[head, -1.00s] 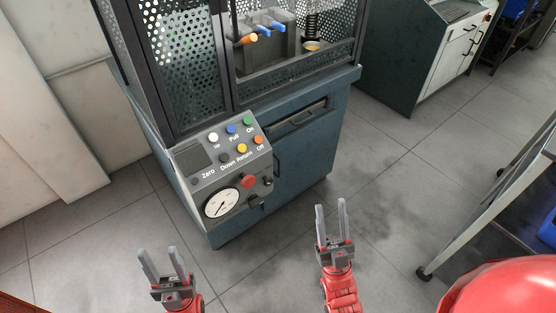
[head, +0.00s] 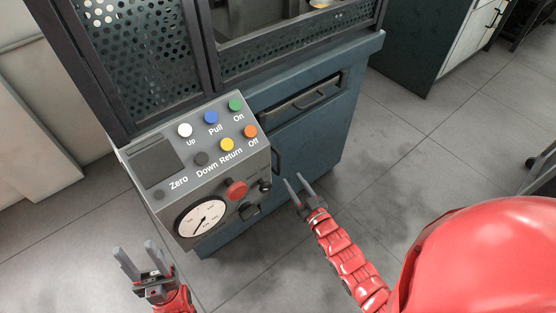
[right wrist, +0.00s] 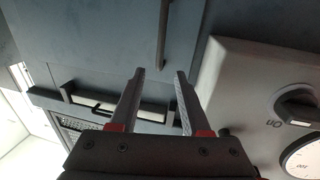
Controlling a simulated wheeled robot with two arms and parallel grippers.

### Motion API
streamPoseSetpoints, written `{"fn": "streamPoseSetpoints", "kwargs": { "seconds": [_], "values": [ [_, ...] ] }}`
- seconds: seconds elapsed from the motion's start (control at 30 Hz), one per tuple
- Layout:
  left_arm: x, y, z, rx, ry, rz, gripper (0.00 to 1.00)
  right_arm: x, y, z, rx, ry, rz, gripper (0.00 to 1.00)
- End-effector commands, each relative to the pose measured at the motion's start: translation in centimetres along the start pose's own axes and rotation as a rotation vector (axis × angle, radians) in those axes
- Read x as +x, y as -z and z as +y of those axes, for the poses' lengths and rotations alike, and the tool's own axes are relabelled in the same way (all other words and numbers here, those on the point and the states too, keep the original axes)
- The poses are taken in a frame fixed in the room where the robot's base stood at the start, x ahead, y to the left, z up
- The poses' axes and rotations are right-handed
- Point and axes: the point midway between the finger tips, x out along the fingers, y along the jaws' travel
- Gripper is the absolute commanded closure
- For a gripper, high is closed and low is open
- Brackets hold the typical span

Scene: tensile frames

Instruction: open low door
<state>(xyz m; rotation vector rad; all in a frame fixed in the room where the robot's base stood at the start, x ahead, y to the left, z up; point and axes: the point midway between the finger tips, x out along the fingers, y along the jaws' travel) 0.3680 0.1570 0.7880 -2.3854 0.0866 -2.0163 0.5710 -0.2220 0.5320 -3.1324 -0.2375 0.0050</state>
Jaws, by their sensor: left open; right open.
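The low door (head: 318,138) is a blue-grey panel in the machine's base, under a drawer, and looks shut. Its dark bar handle (head: 276,160) is upright by the door's left edge, beside the control panel. My right gripper (head: 294,180) is open and empty, just below and right of the handle in the head view. In the right wrist view the door (right wrist: 80,35) fills the upper left, and the handle (right wrist: 163,38) lies just beyond the gap between my open fingers (right wrist: 160,73), apart from them. My left gripper (head: 135,248) is open and empty at the lower left.
The control panel (head: 158,190) with buttons, a red knob and a gauge (head: 200,219) juts out left of the door. The drawer (head: 300,101) has its own handle above the door. Another cabinet (head: 420,45) stands at the back right.

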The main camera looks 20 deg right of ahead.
Motion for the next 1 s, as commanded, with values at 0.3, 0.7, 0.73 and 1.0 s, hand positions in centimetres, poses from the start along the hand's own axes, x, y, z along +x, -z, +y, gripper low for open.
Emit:
{"fn": "streamPoseSetpoints", "kwargs": {
  "seconds": [0.3,0.7,0.73,1.0],
  "values": [
    [-1.4,-0.2,0.1,0.000,0.000,0.000,0.50,7.5,0.0,-0.1,0.000,0.003,0.005,0.53],
    [-1.9,-0.3,0.1,0.000,0.000,0.000,0.50,10.7,0.1,-0.1,-0.001,0.001,0.003,0.53],
    [-1.9,-0.3,0.1,0.000,0.000,0.000,0.50,10.7,0.2,-0.1,-0.001,0.001,0.003,0.53],
    [-1.9,-0.3,0.1,0.000,0.000,0.000,0.50,10.6,0.1,-0.1,-0.001,0.001,0.003,0.73]
  ]
}}
